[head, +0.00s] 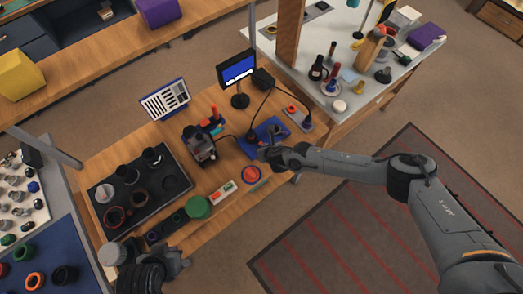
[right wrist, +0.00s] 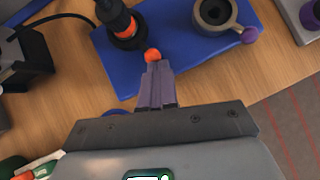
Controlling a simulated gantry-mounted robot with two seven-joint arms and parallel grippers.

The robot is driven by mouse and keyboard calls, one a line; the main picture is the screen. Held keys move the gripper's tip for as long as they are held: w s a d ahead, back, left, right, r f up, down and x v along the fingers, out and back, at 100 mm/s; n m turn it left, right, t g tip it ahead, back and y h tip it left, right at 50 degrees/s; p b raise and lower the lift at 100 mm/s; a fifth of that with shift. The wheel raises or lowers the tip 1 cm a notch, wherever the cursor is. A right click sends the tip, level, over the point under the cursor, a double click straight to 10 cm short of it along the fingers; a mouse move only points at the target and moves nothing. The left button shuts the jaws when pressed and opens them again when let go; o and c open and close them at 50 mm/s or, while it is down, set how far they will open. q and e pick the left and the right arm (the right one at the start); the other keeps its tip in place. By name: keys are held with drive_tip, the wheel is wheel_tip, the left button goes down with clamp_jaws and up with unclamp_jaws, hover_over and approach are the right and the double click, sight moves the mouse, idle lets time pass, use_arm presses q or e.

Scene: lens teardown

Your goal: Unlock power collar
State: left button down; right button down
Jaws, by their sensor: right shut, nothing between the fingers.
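A blue base plate (right wrist: 83,62) lies on the wooden bench; it also shows in the head view (head: 257,147). On it, in the right wrist view, stands a black round collar (right wrist: 127,38) around an orange-marked plug (right wrist: 115,14). An orange knob (right wrist: 152,55) sits beside the collar, right at my fingertips; I cannot tell whether they touch. My right gripper (right wrist: 157,68) is shut and empty, over the plate's near side. In the head view it (head: 266,154) hides part of the plate. My left gripper (head: 177,262) is low at the left, its jaws unclear.
A grey ring with a purple-tipped handle (right wrist: 215,14) stands on the plate's right. A black box (right wrist: 22,72) with a cable is at the left. A monitor (head: 238,72), a dark parts tray (head: 130,214) and a green disc (head: 199,207) occupy the bench.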

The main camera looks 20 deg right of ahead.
drive_tip(key=shift+w, duration=0.1)
drive_tip(key=shift+a, duration=0.15)
drive_tip(key=shift+w+a, duration=0.2)
drive_tip(key=shift+a, duration=0.1)
drive_tip(key=shift+a+b, duration=0.15)
drive_tip(key=shift+b, duration=0.15)
idle(0.4)
